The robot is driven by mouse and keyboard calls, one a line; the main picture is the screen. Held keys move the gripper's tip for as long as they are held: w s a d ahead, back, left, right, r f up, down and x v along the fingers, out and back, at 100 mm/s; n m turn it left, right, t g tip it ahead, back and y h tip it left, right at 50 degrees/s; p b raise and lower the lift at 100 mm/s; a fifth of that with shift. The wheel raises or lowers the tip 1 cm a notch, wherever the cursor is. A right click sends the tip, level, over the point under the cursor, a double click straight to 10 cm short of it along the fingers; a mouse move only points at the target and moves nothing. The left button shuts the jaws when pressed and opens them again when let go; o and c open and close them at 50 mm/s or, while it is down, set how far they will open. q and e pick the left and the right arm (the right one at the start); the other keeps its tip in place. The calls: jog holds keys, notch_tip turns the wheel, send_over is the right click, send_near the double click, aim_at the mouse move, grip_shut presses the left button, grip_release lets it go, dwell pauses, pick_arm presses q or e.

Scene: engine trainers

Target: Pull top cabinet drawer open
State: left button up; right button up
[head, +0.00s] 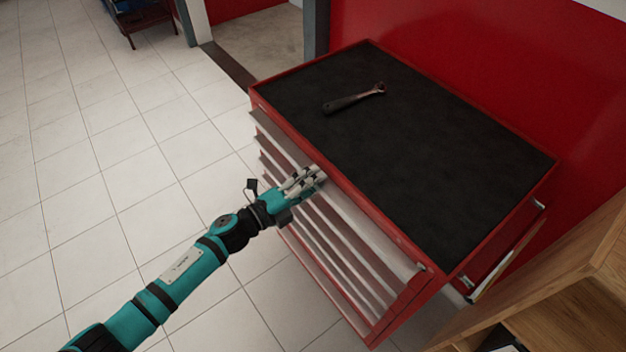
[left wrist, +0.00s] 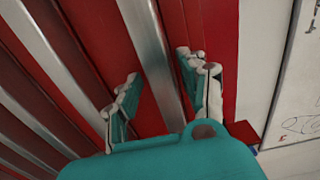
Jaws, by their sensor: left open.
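The red tool cabinet (head: 392,215) has a black top and a stack of drawers with long silver handles on its front. The top drawer's handle (head: 345,212) runs along the upper front edge, and the drawer looks closed. My left gripper (head: 312,178) is at the middle of this handle. In the left wrist view my left gripper (left wrist: 160,90) is open, with one finger on each side of a silver handle strip (left wrist: 152,50). I cannot tell whether the fingers touch it. My right gripper is not in view.
A ratchet wrench (head: 353,98) lies on the cabinet's black top mat (head: 430,150). A wooden shelf unit (head: 560,275) stands close at the lower right. A red wall (head: 480,50) is behind the cabinet. The tiled floor (head: 110,130) to the left is clear.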

pick_arm(q)
jog(key=shift+d, duration=0.1)
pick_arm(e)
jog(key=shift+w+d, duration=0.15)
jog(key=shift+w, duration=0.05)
pick_arm(q)
grip_shut()
jog(key=shift+f, duration=0.1)
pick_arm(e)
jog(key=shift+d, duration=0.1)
